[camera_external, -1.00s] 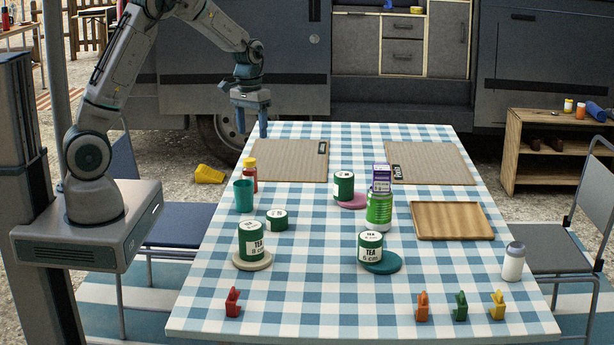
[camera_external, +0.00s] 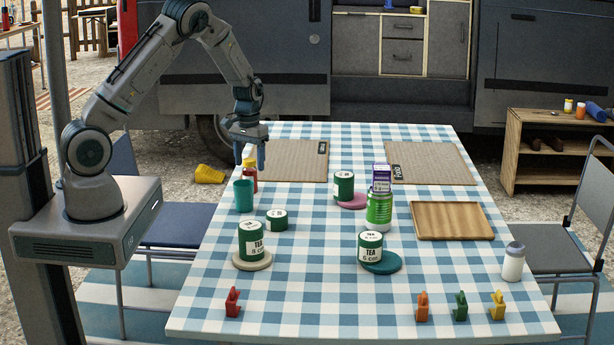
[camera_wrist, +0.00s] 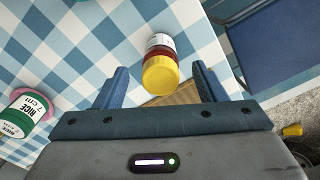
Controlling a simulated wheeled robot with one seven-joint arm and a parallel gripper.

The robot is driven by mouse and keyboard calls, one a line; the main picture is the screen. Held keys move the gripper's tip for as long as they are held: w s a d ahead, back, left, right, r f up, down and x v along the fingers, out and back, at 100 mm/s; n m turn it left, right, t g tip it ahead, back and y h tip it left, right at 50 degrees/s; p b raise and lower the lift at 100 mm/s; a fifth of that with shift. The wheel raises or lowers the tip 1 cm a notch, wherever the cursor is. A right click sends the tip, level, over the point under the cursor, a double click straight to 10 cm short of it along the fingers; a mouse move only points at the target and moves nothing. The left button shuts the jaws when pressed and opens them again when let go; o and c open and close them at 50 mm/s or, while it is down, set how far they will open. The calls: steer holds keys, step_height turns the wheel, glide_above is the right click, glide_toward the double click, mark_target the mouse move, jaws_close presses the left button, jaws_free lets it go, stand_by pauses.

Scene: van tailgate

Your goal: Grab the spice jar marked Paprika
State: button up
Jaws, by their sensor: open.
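A small red jar (camera_external: 250,184) with a yellow lid stands upright at the left side of the checked table, behind a teal cup (camera_external: 243,196). In the wrist view this jar (camera_wrist: 160,74) lies between my fingertips, lid toward me, with a white label band; I cannot read its name. My gripper (camera_external: 250,161) is open and points down at the lid. In the wrist view the gripper (camera_wrist: 161,74) has one finger on each side of the jar, with gaps; it is not gripping it.
Green tins, including a tea tin (camera_external: 251,240) and a tin marked Rice (camera_wrist: 20,115), stand on the table (camera_external: 300,310). A woven mat (camera_external: 287,160) lies right of the jar. A blue chair (camera_external: 185,220) is at the left edge.

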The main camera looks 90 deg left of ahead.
mark_target(250, 171)
step_height(250, 171, down, 4)
steer(key=shift+f+p, duration=0.15)
steer(key=shift+p, duration=0.15)
steer(key=c, duration=1.1)
steer(key=shift+a, duration=0.1)
